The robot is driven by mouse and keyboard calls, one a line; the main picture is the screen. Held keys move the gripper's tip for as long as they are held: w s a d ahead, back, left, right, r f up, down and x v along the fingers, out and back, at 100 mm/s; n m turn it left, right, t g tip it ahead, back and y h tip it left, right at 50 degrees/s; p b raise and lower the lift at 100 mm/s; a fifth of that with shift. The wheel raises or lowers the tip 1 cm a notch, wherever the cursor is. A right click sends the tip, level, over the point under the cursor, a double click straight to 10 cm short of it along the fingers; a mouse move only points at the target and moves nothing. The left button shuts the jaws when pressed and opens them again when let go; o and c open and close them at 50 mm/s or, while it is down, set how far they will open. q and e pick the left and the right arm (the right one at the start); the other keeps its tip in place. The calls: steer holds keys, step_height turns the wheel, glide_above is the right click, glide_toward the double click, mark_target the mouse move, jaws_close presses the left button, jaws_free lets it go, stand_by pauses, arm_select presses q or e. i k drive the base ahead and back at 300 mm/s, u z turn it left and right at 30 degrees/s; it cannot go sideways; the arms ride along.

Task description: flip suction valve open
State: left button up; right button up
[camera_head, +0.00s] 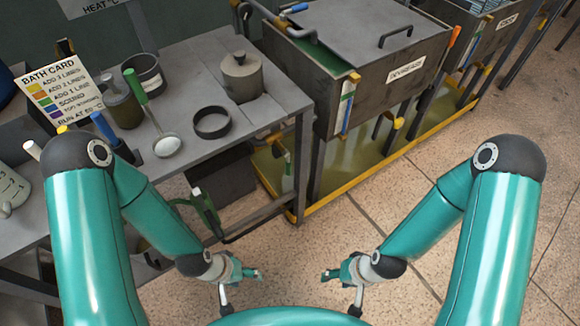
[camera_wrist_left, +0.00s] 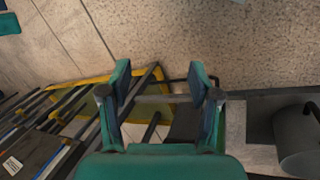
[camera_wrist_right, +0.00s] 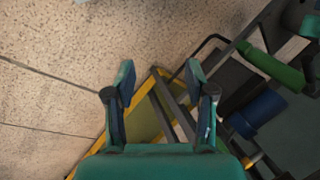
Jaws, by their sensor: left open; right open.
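I cannot tell for sure which part is the suction valve. A small yellow-and-green handled fitting (camera_head: 281,152) shows beneath the table's right end. A yellow knob-like fitting (camera_head: 397,123) sits under the grey tank. A green curved hose or handle (camera_head: 207,208) is low beside the table. My left gripper (camera_head: 241,290) is open and empty, low over the floor; its spread fingers show in the left wrist view (camera_wrist_left: 159,76). My right gripper (camera_head: 341,293) is open and empty too, also in the right wrist view (camera_wrist_right: 159,78). Neither gripper touches any of these fittings.
The grey table (camera_head: 190,70) holds a lidded pot (camera_head: 242,78), a black ring (camera_head: 212,121), a ladle (camera_head: 167,145) and a bath card (camera_head: 58,88). The grey tank (camera_head: 385,85) stands over a yellow-rimmed tray (camera_head: 345,186). Open tiled floor (camera_head: 480,110) lies right.

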mark_target(288, 165)
steer(key=z, duration=1.85)
steer(key=i, duration=0.15)
steer(key=u, duration=3.5)
steer(key=k, duration=1.05)
steer(key=z, duration=1.1)
steer(key=i, duration=1)
